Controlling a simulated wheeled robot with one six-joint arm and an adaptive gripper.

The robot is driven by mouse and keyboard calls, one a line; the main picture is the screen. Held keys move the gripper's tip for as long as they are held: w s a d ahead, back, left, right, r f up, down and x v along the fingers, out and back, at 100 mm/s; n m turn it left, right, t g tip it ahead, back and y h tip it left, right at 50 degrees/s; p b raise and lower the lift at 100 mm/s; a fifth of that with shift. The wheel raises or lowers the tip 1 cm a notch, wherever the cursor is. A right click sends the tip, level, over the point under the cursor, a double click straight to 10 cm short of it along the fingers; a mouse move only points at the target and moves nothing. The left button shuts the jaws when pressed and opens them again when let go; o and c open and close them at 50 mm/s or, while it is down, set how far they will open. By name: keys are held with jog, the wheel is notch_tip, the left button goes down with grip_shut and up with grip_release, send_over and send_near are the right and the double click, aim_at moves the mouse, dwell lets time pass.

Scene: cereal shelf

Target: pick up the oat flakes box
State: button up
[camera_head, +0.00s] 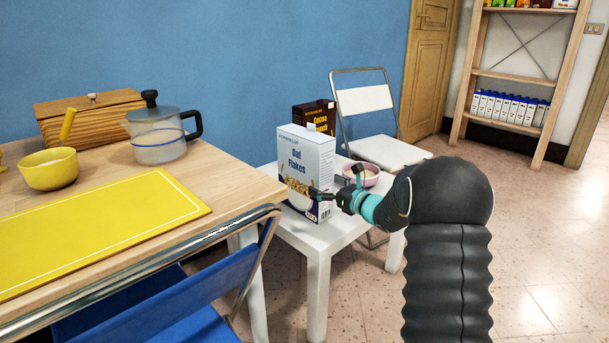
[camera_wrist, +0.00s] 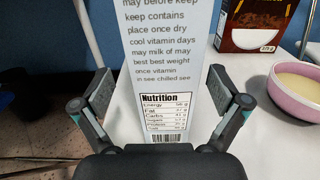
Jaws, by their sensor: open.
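The oat flakes box (camera_head: 305,165) is white with blue lettering and stands upright on a small white table (camera_head: 318,240). In the wrist view its narrow side (camera_wrist: 172,60), with small print and a nutrition panel, faces me. My gripper (camera_head: 322,195) is at the right side of the box, low down. In the wrist view my gripper (camera_wrist: 158,95) is open, with one finger on each side of the box's narrow side.
A dark cocoa box (camera_head: 313,116) stands behind the oat flakes box, and a pink bowl (camera_head: 366,176) is close on the right. A white folding chair (camera_head: 375,120) stands behind. A wooden table (camera_head: 235,190) with a yellow mat (camera_head: 100,230) is at the left.

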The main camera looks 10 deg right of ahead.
aim_at(305, 173)
jog(key=shift+d+x, duration=0.2)
jog(key=shift+x, duration=2.35)
jog(key=shift+w, duration=0.15)
jog(key=c, duration=1.5)
jog(key=shift+r, duration=0.1)
